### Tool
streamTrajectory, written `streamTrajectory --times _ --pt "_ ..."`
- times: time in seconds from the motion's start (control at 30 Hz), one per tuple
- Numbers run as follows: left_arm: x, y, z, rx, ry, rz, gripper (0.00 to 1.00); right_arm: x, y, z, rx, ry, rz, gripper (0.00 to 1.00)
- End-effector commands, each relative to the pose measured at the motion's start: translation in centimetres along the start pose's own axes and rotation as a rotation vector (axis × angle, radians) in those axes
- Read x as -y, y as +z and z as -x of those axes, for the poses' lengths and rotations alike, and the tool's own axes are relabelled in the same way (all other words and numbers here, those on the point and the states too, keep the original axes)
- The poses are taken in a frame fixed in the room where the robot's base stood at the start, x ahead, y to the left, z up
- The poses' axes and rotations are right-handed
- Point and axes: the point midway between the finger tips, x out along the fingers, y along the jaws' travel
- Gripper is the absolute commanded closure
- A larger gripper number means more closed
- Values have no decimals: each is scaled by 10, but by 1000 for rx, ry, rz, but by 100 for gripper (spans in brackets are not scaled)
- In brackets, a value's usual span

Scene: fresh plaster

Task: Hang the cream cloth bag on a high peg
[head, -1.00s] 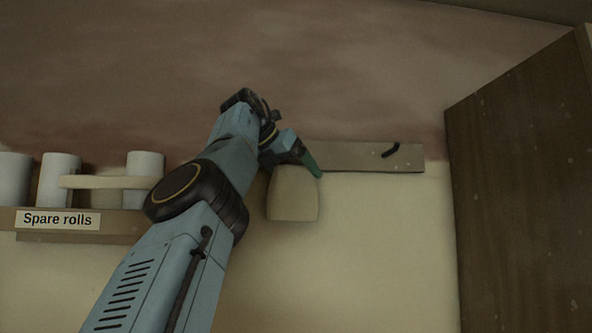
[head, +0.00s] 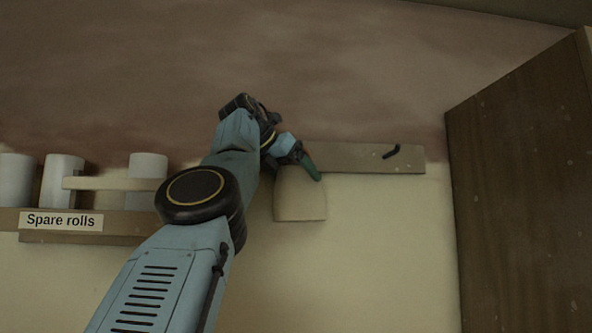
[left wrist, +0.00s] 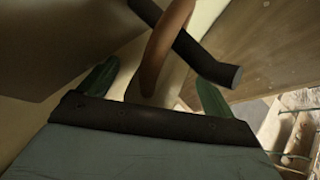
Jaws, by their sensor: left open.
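The cream cloth bag (head: 301,200) hangs upright below the left end of the wooden peg rail (head: 360,158) in the head view. My left gripper (head: 310,168) is at the bag's top, with a green finger in front of the rail. In the left wrist view my left gripper (left wrist: 157,77) is open. The bag's brown strap (left wrist: 153,68) runs between its fingers and crosses a dark peg (left wrist: 212,62). The strap appears looped over this peg, though the contact is not clear. My right gripper is not in view.
Another dark peg (head: 391,152) sticks out at the rail's right end. A shelf labelled "Spare rolls" (head: 60,221) holds white rolls (head: 62,180) at the left. A tall brown wooden cabinet (head: 520,190) stands at the right. The wall below the rail is clear.

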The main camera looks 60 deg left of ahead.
Motion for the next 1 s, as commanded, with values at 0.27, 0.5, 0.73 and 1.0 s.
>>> streamTrajectory --times 0.27,0.5,0.73,1.0 --pt "-8 -1 6 16 23 19 0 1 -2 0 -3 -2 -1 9" --pt "-9 -2 4 16 20 20 0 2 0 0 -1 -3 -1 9" --pt "-12 2 11 24 35 25 1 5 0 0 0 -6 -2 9" --pt "-4 10 21 17 30 6 0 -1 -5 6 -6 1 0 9"
